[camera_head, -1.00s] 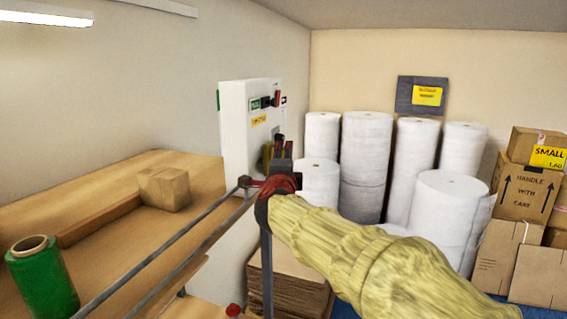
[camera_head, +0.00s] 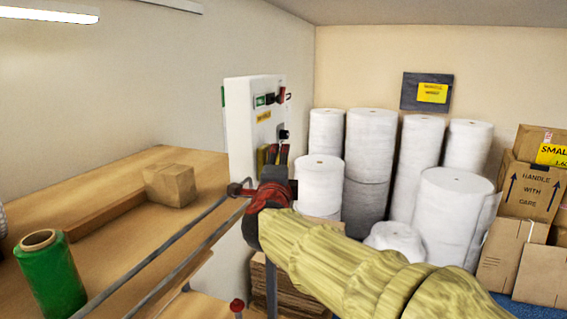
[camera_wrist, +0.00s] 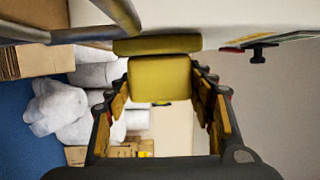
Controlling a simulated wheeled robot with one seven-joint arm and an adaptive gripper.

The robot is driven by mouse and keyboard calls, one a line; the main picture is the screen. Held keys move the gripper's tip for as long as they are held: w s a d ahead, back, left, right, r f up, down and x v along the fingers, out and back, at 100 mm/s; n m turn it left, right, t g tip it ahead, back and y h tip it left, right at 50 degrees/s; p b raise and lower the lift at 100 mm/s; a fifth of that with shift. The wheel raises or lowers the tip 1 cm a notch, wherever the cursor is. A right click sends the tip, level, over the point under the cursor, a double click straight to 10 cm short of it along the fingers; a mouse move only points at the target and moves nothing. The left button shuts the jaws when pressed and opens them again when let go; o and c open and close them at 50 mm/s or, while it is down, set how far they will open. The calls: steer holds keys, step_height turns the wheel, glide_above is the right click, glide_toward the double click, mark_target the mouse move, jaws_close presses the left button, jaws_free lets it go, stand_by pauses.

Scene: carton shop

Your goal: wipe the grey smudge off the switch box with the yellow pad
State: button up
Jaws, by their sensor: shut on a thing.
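The white switch box (camera_head: 241,125) is on the wall behind the bench, with a green label, a red-and-black switch, a yellow label and a dark round knob on its front. My gripper (camera_head: 275,154) is at the lower part of this front. It is shut on the yellow pad (camera_head: 262,158). In the wrist view, the pad (camera_wrist: 158,80) sits between both fingers, and its darker slab lies along the box face (camera_wrist: 235,15), seemingly touching it. I cannot see the grey smudge; the pad and gripper hide part of the lower front.
The wooden bench (camera_head: 125,213) holds a small carton (camera_head: 170,185) and a green film roll (camera_head: 50,275). Grey rails run beside the bench edge. White rolls (camera_head: 370,160) stand right of the box, and stacked cartons (camera_head: 530,190) are at the far right.

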steer(key=shift+s+a, duration=0.2)
steer(key=shift+s, duration=0.4)
steer(key=shift+d, duration=0.1)
steer(key=shift+s+d+b, duration=0.3)
steer(key=shift+d, duration=0.6)
steer(key=shift+s+d+b, duration=0.35)
steer(key=shift+d, duration=0.6)
steer(key=shift+s+d+b, duration=0.3)
steer(key=shift+d, duration=0.6)
steer(key=shift+s+d+b, duration=0.25)
steer(key=shift+s+d, duration=0.05)
steer(key=shift+d, duration=0.4)
steer(key=shift+s+d+b, duration=0.25)
steer(key=shift+d, duration=0.45)
